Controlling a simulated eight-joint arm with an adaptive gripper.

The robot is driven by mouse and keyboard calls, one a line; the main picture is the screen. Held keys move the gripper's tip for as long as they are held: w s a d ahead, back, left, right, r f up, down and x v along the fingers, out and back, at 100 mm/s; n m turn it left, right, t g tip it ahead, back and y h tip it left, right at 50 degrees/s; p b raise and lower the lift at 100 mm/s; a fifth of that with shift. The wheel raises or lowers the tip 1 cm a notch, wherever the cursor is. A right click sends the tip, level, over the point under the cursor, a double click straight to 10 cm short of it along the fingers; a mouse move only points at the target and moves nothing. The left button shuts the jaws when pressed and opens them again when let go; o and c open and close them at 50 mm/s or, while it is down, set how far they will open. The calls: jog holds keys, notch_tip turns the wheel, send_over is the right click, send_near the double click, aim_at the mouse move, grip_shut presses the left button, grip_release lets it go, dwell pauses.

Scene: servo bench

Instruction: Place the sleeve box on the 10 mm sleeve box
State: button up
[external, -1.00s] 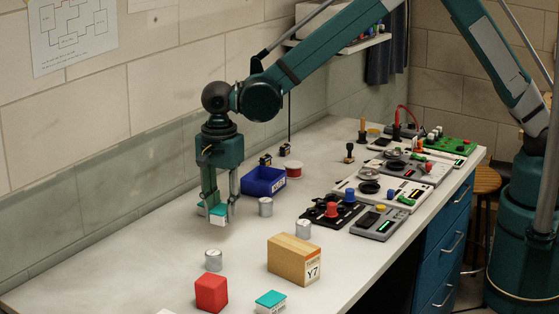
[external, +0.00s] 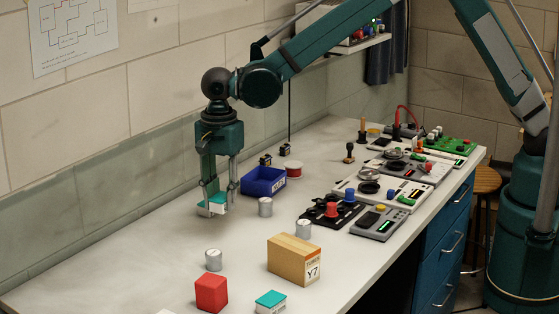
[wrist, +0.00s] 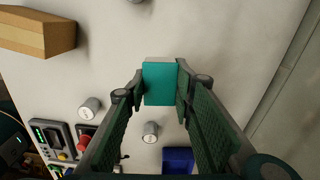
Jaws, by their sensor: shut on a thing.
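My gripper (external: 217,206) is shut on a sleeve box (external: 216,201) with a teal top and white sides, holding it a little above the bench toward the wall. In the wrist view the teal face of this box (wrist: 159,85) shows between the two fingertips (wrist: 158,94). A second teal-and-white box (external: 270,300) stands on the bench at the front edge of the external view, well away from my gripper. It looks like the 10 mm sleeve box, but its label is too small to read. Its top is bare.
Several grey cylinders, one at the left (external: 213,260), stand about. Instruments (external: 378,223) fill the right side.

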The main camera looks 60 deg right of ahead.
jog(key=s+a+r+n+p, duration=0.1)
jog(key=s+a+r, duration=0.1)
jog(key=s+a, duration=0.8)
jog(key=s+a+r+n+p, duration=0.2)
jog(key=s+a, duration=0.8)
jog(key=s, duration=0.8)
jog(key=shift+f, duration=0.15)
send_over(271, 298)
jog(key=shift+f, duration=3.05)
jog(key=shift+f, duration=0.1)
jog(key=shift+f, duration=1.8)
jog(key=shift+f, duration=0.2)
